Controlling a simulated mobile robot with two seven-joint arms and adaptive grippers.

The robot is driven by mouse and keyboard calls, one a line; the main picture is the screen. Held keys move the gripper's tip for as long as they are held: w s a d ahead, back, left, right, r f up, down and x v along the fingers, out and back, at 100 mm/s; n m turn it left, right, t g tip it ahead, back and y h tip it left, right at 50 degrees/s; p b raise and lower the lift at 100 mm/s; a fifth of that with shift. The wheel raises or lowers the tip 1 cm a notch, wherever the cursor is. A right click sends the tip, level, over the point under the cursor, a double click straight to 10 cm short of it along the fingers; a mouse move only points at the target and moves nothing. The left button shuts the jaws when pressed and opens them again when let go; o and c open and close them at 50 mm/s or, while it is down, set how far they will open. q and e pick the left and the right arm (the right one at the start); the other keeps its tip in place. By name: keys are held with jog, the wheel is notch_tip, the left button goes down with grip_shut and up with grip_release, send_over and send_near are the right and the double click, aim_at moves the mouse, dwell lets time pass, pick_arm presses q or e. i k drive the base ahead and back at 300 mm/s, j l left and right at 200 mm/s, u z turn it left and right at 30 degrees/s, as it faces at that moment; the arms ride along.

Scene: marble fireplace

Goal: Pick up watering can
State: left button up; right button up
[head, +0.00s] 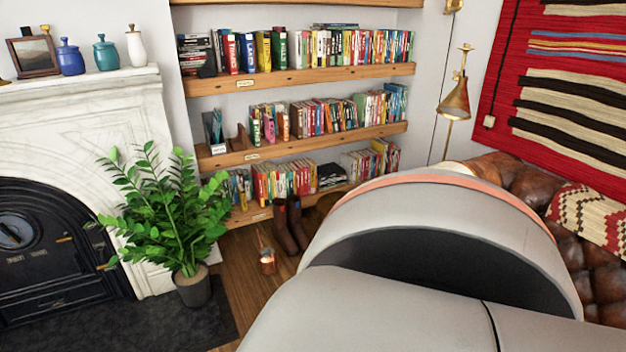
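A small copper-coloured vessel (267,263) stands on the wooden floor right of the potted plant, with a thin part rising from its top. It may be the watering can, but it is too small to tell for sure. No other thing in view looks like a watering can. Neither of my grippers is in view. A large white link of my own arm fills the lower right and hides the floor there.
A leafy plant in a grey pot (194,289) stands on the dark hearth (165,325) before the marble fireplace (85,105). Brown boots (287,228) stand behind the vessel, below the bookshelves (300,78). A brown leather sofa (525,180) is at right. Some wooden floor (240,285) is clear.

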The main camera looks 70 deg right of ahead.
aim_at(266, 253)
jog(key=i+z, duration=0.1)
jog(key=z, duration=1.8)
jog(key=i+u, duration=0.2)
jog(key=i, duration=0.3)
jog(key=i+l+u, duration=0.2)
jog(key=i, duration=0.3)
jog(key=i+l+u, duration=0.15)
jog(key=i, duration=0.35)
jog(key=i+l+u, duration=0.2)
jog(key=i, duration=0.25)
jog(key=i+l+u, duration=0.2)
jog(key=i+l, duration=0.25)
